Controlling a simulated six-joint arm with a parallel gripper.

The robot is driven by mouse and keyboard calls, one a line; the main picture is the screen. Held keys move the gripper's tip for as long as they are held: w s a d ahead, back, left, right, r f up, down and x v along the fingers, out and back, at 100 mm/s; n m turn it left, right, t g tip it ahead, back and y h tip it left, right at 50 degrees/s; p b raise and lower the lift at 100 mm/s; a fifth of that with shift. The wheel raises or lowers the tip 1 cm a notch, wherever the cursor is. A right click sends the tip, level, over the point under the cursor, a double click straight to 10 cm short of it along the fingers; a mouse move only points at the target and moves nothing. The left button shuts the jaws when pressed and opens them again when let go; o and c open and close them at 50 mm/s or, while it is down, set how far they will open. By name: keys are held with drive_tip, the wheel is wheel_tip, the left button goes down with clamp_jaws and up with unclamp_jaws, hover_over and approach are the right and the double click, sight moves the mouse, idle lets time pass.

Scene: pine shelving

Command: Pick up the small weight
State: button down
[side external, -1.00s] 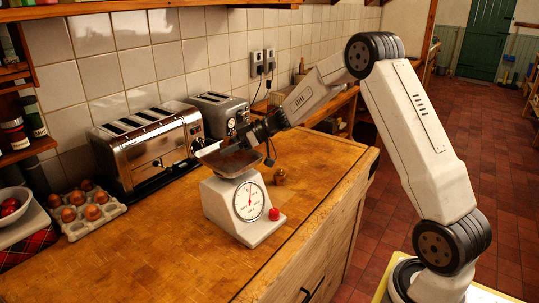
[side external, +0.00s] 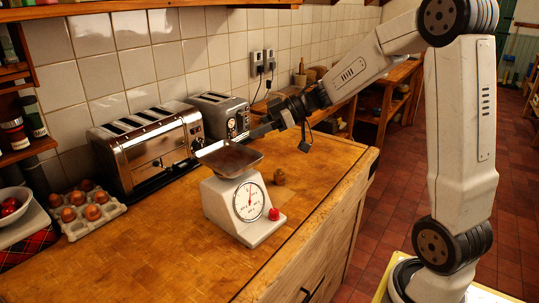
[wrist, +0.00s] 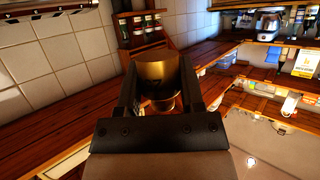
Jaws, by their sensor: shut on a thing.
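My gripper (side external: 260,130) is above the counter, beyond the scale pan and in front of the grey toaster in the side view. In the wrist view my gripper (wrist: 158,78) is shut on a brass weight (wrist: 157,68), with one dark finger on each side of it. I cannot make out this held weight clearly in the side view.
A chrome toaster (side external: 150,150) and a smaller grey toaster (side external: 222,112) stand along the tiled wall. Eggs in a carton (side external: 88,213) sit at left. A red ball-like thing (side external: 274,214) is at the scale's base. The wooden counter (side external: 150,260) is clear in front.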

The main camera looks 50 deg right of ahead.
drive_tip(key=shift+s+a+r, duration=0.1)
drive_tip(key=shift+s+r, duration=0.15)
drive_tip(key=shift+s, duration=0.3)
drive_tip(key=shift+s+a+r, duration=0.1)
drive_tip(key=shift+s+r, duration=0.15)
drive_tip(key=shift+s, duration=0.25)
drive_tip(key=w+a+f+m+t+h, duration=0.3)
drive_tip(key=w+a+f+m+h, duration=0.1)
drive_tip(key=a+f+m+h, duration=0.1)
drive_tip(key=shift+a+f+m+t+h, duration=0.4)
drive_tip(key=shift+a+f+m, duration=0.1)
drive_tip(key=shift+a+f, duration=0.65)
drive_tip(key=shift+w+d, duration=0.1)
